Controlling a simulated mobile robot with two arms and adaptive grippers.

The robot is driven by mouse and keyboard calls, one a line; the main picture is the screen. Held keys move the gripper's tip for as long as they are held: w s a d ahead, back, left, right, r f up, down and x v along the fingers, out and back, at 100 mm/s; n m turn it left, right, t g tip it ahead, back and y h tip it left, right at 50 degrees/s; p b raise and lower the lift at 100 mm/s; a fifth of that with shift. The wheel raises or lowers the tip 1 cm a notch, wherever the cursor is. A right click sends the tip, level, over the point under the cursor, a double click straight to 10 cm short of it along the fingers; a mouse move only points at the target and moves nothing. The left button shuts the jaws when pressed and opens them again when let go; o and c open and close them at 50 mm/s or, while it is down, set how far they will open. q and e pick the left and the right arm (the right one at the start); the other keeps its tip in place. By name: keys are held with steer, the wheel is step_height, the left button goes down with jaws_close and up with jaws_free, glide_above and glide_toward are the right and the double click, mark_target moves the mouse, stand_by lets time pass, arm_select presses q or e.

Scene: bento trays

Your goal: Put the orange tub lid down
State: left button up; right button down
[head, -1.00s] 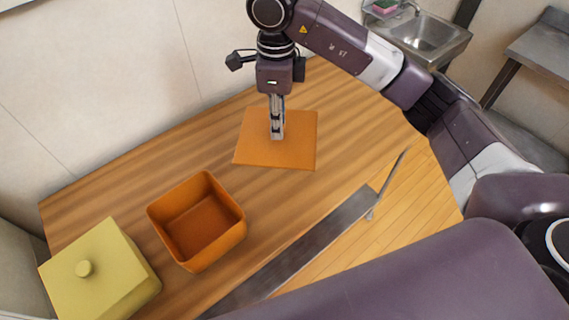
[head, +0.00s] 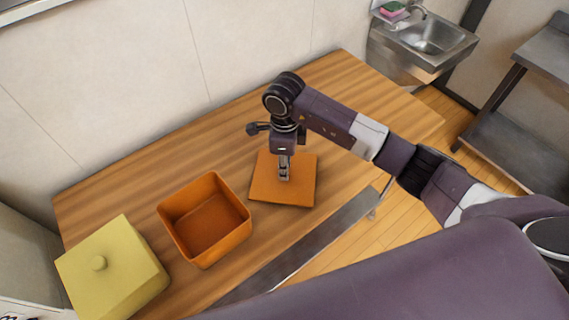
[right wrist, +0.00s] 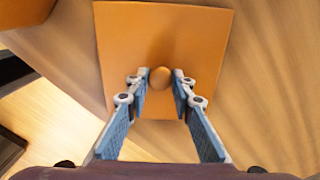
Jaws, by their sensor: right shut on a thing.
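The orange tub lid (head: 303,188) is a flat square plate with a round knob. My right gripper (head: 284,177) is above it, pointing down, shut on the knob. In the right wrist view the lid (right wrist: 205,40) lies flat below the fingers, with the knob (right wrist: 160,78) between the fingertips. The lid is at or just above the table; I cannot tell whether it touches. The open orange tub (head: 205,222) stands empty to the left of the lid. My left gripper is not in view.
A grey metal strip (head: 300,245) runs along the near edge. The table is clear behind and right of the lid. A sink (head: 425,38) stands beyond.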

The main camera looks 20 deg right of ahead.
steer(key=shift+f, duration=0.25)
steer(key=c, duration=1.7)
jaws_free()
steer(key=shift+r, duration=0.1)
steer(key=shift+r, duration=0.25)
step_height(320, 180, up, 12)
steer(key=b, duration=0.4)
steer(key=shift+f, duration=0.1)
